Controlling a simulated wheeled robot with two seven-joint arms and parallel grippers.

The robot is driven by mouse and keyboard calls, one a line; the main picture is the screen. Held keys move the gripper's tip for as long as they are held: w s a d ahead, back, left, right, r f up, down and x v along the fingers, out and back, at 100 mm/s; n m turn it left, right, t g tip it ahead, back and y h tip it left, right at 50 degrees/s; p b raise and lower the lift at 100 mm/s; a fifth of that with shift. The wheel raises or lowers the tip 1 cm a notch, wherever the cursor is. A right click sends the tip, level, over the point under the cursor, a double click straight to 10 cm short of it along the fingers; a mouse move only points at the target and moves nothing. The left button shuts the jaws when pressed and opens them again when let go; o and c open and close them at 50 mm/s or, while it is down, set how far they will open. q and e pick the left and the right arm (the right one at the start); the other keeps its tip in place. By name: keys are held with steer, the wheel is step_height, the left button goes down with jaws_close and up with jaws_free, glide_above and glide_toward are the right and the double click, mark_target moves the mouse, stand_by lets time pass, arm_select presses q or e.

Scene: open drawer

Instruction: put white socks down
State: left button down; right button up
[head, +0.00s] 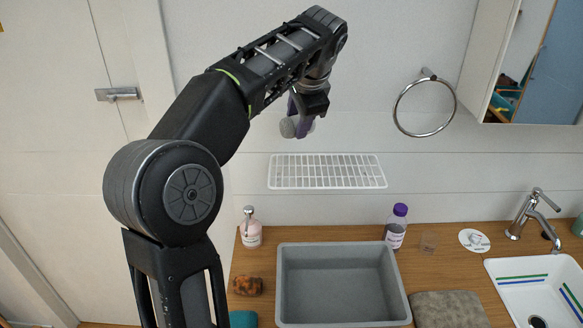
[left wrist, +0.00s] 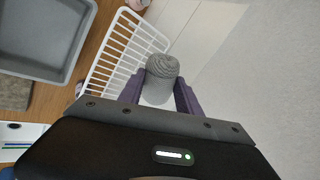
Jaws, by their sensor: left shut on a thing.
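My left gripper (head: 302,115) is raised in front of the wall, above the white wire rack (head: 327,184) in the head view. Its purple fingers are shut on a rolled, ribbed bundle, the white socks (head: 288,128), which look pale grey here. In the left wrist view the socks (left wrist: 162,72) sit between the two fingers (left wrist: 160,97), apart from the rack (left wrist: 103,68) beyond. The fingers hide part of the bundle in the head view. My right gripper is not in view.
A grey bin (head: 338,247) stands on the wooden counter below the rack. A pump bottle (head: 250,232), a purple-capped bottle (head: 396,230), a tortoiseshell clip (head: 248,286) and a folded grey towel (head: 447,309) surround it. A towel ring (head: 397,112) and a cabinet (head: 490,60) are to the right.

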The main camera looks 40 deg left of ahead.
arm_select(q)
steer(key=shift+w+d, duration=0.1)
steer(key=shift+f, duration=2.95)
step_height(320, 180, down, 4)
steer(key=shift+r+p, duration=0.1)
steer(key=shift+p, duration=0.45)
steer(key=shift+f, duration=0.25)
